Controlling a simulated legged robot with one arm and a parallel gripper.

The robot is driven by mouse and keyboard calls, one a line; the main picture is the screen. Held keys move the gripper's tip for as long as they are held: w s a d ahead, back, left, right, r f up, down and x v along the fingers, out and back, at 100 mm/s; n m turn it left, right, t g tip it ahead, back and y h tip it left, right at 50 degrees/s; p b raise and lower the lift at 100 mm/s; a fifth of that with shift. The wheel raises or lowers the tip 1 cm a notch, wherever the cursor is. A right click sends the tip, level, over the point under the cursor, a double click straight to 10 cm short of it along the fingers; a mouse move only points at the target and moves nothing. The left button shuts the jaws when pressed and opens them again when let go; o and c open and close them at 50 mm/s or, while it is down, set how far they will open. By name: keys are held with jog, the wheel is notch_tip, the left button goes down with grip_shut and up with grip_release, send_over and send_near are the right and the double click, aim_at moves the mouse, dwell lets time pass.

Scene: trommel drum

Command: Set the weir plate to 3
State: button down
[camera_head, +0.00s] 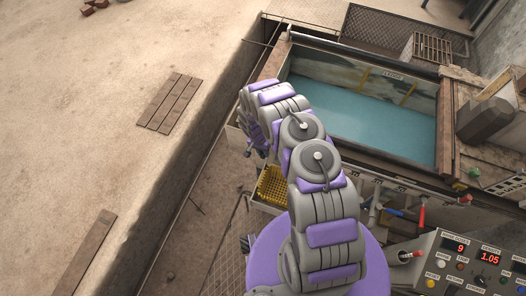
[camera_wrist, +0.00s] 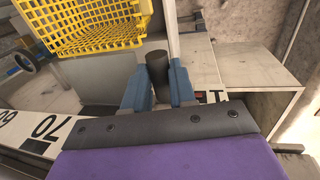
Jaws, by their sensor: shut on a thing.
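In the wrist view, my gripper (camera_wrist: 160,90) has its two blue-grey fingers closed around a dark upright cylindrical handle (camera_wrist: 157,64). A pale upright bar (camera_wrist: 174,30) stands just behind the handle. I cannot tell for certain whether the handle belongs to the weir plate. In the head view, my arm reaches to the tank's left end, and the fingers are hidden.
A tank of blue-green liquid (camera_head: 350,112) lies beyond my arm. A yellow mesh basket (camera_head: 272,186) sits below the arm; it also shows in the wrist view (camera_wrist: 85,25). A control panel (camera_head: 470,262) reading 9 and 1.05 is at lower right.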

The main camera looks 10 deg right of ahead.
jog(key=shift+r, duration=0.1)
jog(key=r+p, duration=0.2)
jog(key=r, duration=0.6)
jog(key=shift+w+r+p, duration=0.1)
jog(key=shift+w+p, duration=0.1)
jog(key=shift+p, duration=0.1)
jog(key=c, duration=1.1)
grip_release()
jog(key=shift+c, duration=0.2)
jog(key=shift+o, duration=1.1)
jog(key=shift+s, duration=0.1)
jog(key=shift+f, duration=0.2)
